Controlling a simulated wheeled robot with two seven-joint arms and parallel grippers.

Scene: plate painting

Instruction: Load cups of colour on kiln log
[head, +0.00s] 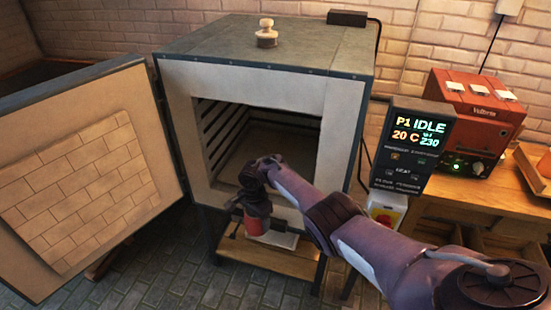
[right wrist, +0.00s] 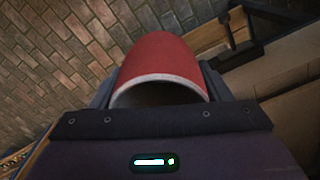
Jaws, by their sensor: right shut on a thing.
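My right gripper (head: 254,222) is in front of the kiln's open mouth, near its lower edge. It is shut on a red cup (right wrist: 165,58). In the right wrist view the cup lies between the fingers, its pale rim towards the camera; the red cup also shows below my wrist in the head view (head: 254,226). The kiln (head: 345,130) stands with its door (head: 80,180) swung open to the left. The kiln chamber (head: 255,135) looks empty where it shows. A kiln log cannot be made out for certain. My left gripper is not in view.
The control panel (head: 415,143) reads IDLE and 20 C. A wooden shelf (head: 270,260) under the kiln holds a pale flat thing (head: 278,240). A red device (head: 470,120) sits on the wooden bench (head: 490,190) at right. A knob-shaped plug (head: 267,35) tops the kiln.

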